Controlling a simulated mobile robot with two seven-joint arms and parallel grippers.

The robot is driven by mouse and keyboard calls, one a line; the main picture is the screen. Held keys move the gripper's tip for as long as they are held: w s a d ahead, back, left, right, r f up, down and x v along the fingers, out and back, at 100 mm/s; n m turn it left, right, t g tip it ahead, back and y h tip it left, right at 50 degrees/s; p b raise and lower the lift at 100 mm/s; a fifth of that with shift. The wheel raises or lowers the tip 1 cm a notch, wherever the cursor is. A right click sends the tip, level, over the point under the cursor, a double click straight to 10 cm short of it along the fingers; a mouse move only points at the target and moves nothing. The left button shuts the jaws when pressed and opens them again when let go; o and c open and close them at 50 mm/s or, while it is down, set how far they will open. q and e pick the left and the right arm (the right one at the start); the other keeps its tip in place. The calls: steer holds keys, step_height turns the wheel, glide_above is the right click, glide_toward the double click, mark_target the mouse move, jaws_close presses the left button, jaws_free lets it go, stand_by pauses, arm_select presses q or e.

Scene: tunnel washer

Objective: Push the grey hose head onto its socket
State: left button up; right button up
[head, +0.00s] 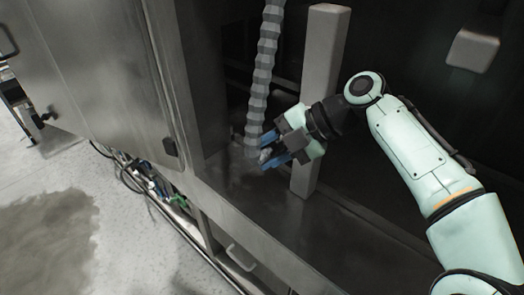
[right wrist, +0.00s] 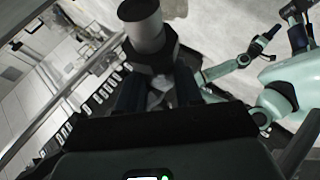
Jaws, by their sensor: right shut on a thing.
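The grey ribbed hose (head: 262,75) hangs from above into the dark steel recess. My right gripper (head: 270,149), with blue fingers, is at its lower end and shut on the grey hose head (head: 265,155), which the fingers partly cover. In the right wrist view a grey cylinder with a dark faceted collar (right wrist: 148,57) stands out just beyond the fingers. I cannot make out the socket in either view. My left gripper is not in the head view.
A grey upright post (head: 322,75) stands close behind my right gripper. A light grey block (head: 473,50) is on the dark wall at upper right. The steel sill (head: 250,225) runs along the front of the recess. Cables (head: 150,180) lie below the steel door at left.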

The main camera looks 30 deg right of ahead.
mark_target(279, 142)
steer(key=shift+w+d+p, duration=0.3)
steer(key=shift+d+p, duration=0.1)
steer(key=shift+d, duration=0.35)
steer(key=shift+w+d+p, duration=0.3)
steer(key=shift+d+p, duration=0.1)
steer(key=shift+d, duration=0.3)
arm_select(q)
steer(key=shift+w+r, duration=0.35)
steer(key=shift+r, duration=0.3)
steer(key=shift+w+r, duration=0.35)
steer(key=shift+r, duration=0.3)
arm_select(e)
steer(key=shift+w+d, duration=0.2)
steer(key=shift+d, duration=0.35)
steer(key=shift+w+d, duration=0.2)
steer(key=shift+d, duration=0.3)
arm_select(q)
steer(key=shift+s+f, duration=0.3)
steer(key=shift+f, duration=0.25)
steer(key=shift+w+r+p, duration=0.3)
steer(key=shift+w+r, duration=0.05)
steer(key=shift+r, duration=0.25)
arm_select(e)
steer(key=shift+w+d, duration=0.3)
steer(key=shift+d, duration=0.45)
steer(key=shift+w+d, duration=0.25)
steer(key=shift+d, duration=0.45)
steer(key=o, duration=1.2)
